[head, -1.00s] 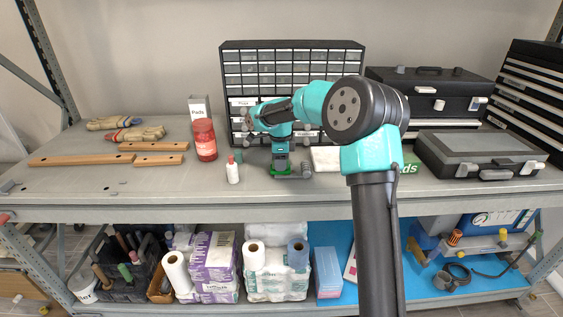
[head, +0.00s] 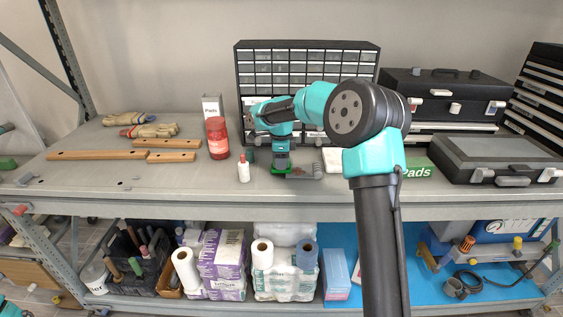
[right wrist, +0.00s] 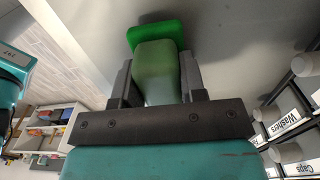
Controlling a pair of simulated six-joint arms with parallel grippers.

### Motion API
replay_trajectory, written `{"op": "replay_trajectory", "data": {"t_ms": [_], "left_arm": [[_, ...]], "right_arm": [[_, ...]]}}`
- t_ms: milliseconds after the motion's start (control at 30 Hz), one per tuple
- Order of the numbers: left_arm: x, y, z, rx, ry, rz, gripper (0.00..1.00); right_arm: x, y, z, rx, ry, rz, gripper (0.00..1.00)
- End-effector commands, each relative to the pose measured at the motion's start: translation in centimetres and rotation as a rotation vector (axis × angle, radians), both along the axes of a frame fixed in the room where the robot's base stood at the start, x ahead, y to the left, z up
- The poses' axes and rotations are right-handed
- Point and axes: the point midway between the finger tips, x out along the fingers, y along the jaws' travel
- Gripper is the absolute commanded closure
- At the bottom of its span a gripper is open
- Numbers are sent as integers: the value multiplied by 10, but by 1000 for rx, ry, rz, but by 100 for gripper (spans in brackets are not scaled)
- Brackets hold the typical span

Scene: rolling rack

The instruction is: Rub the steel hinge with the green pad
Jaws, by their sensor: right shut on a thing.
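My right gripper (head: 281,162) points down at the shelf. It is shut on the green pad (right wrist: 157,35), whose pale green grip sits between the fingers in the right wrist view. In the head view the pad shows only as a green sliver low down at the shelf. A grey metal piece, apparently the steel hinge (head: 305,172), lies just right of the gripper on the shelf. Its left part is hidden by the gripper, so I cannot tell whether the pad touches it. My left gripper is not in view.
A white bottle (head: 244,170) and a red jar (head: 217,138) stand left of the gripper. A drawer cabinet (head: 246,74) stands behind. Wood strips (head: 97,155) and gloves lie at the left.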

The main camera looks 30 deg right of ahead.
Motion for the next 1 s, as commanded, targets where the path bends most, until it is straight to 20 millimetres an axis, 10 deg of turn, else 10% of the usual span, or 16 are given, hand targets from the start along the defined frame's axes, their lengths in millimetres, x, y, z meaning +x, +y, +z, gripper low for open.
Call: {"op": "replay_trajectory", "data": {"t_ms": [1000], "left_arm": [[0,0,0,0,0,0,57]], "right_arm": [[0,0,57,0,-2,0,81]]}}
